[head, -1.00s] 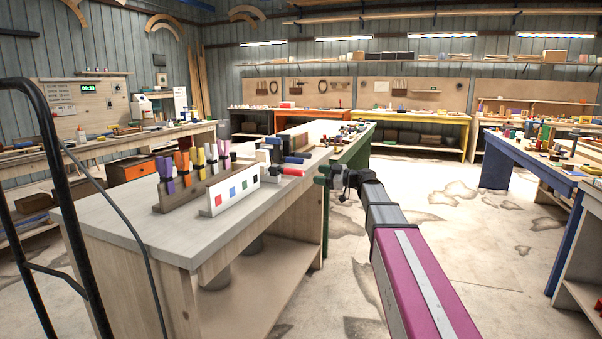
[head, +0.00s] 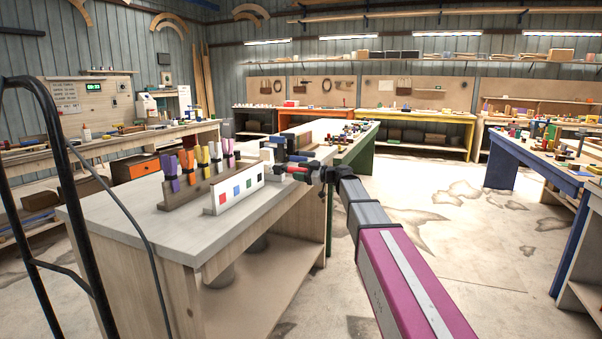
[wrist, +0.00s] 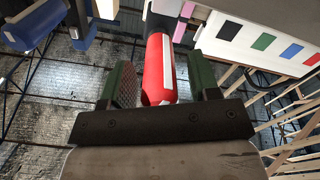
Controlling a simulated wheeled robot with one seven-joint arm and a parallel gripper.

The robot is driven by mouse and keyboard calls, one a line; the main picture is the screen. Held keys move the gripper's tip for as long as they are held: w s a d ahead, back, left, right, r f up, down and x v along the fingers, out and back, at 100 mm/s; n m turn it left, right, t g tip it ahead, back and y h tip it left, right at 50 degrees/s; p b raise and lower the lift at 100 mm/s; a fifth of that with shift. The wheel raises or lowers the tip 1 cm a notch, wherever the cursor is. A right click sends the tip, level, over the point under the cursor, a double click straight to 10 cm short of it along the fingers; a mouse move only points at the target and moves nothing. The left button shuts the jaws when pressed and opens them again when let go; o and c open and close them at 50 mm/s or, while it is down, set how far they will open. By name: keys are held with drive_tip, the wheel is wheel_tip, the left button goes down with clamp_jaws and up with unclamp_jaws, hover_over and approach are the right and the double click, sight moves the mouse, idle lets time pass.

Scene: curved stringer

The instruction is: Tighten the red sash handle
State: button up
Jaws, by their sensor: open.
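The red sash handle (wrist: 158,70) is a red cylinder with a pale stripe. In the wrist view it lies between the two green fingers of my gripper (wrist: 164,82), which is open with a visible gap on the right side. The left finger is close to the handle; I cannot tell whether it touches. In the head view the red handle (head: 295,169) shows small at the near edge of the grey bench, with my gripper (head: 306,174) at it.
A white board with coloured squares (head: 238,189) stands on the grey bench (head: 150,225) left of the handle. Behind it a wooden rack (head: 177,196) holds coloured clamps. A blue-handled part (wrist: 35,22) hangs at upper left in the wrist view. Floor right of my arm is clear.

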drive_tip(key=c, duration=0.9)
